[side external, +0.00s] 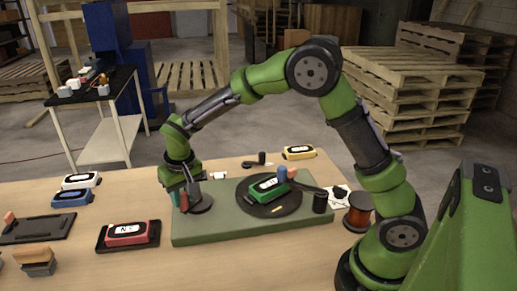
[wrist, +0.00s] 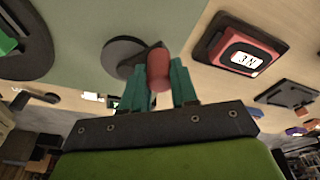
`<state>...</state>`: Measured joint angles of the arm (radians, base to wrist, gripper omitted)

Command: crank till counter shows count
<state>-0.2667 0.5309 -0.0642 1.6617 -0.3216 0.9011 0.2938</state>
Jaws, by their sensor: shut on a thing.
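My gripper (wrist: 158,78) has its two teal fingers on either side of the upright red crank handle (wrist: 158,62), shut on it. In the side external view my gripper (side external: 180,198) is at the left end of the green board (side external: 225,232). The dark round crank base (wrist: 121,52) lies beside the handle; it also shows in the side view (side external: 201,204).
A green unit (side external: 268,187) sits on a dark round plate on the board, near a blue knob (side external: 282,174) and a black cylinder (side external: 320,202). White (side external: 80,181), blue (side external: 71,198) and yellow (side external: 299,153) units lie on the table. A copper spool (side external: 358,218) stands right of the board.

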